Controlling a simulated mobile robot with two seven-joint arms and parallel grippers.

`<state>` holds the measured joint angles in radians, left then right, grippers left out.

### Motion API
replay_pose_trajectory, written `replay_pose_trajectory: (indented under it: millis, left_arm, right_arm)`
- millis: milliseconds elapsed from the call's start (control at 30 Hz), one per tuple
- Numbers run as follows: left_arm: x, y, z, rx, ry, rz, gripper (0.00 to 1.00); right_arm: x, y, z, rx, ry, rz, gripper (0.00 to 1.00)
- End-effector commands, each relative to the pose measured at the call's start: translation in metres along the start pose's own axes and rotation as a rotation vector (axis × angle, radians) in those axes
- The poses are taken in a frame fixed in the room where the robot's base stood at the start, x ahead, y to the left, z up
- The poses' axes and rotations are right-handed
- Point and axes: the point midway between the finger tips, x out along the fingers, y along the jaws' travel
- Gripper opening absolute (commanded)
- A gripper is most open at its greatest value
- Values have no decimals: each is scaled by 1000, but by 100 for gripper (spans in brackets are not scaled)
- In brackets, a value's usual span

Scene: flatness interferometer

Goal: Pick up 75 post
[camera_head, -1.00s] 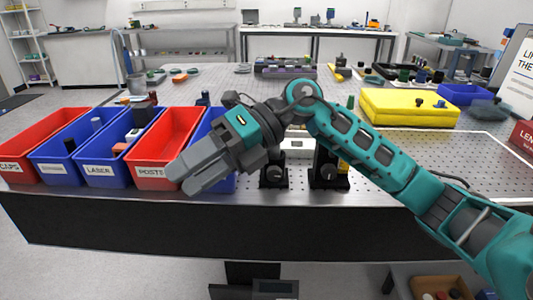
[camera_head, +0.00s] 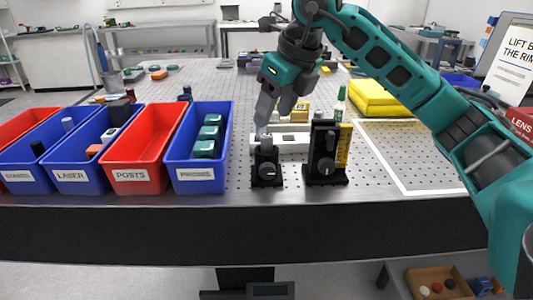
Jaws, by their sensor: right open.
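A short grey post (camera_head: 266,146) stands upright in a black post holder (camera_head: 266,172) near the table's front edge, probably the 75 post; I cannot read a size on it. My right gripper (camera_head: 264,122) points down just above it, jaws open. The fingers overlap the post's top in the picture, so I cannot tell whether they are around it. A taller black holder (camera_head: 325,155) with a yellow scale strip stands to the right. The red POSTS bin (camera_head: 138,176) is to the left and looks empty. My left gripper is not in view.
A blue bin (camera_head: 196,174) with teal-topped pieces stands between the POSTS bin and the holders. The LASER bin (camera_head: 72,175) is further left. A white device (camera_head: 290,138) lies behind the holders, with a green-capped bottle (camera_head: 340,105). The perforated table (camera_head: 420,165) is clear at right.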

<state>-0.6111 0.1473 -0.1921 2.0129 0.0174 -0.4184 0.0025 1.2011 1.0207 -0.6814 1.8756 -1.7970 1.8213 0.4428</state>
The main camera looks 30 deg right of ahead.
Motion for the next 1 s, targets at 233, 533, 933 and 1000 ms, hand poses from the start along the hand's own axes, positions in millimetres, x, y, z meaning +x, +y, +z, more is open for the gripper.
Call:
replay_pose_trajectory:
  millis: [233,533,933,1000]
  left_arm:
    - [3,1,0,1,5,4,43]
    - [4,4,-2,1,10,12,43]
    - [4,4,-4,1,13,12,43]
    - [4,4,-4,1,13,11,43]
  right_arm:
    - [22,0,-5,-1,1,1,56]
    - [59,2,-10,-3,2,1,56]
    - [60,2,-9,-3,0,0,42]
    - [60,1,-9,-3,0,0,35]
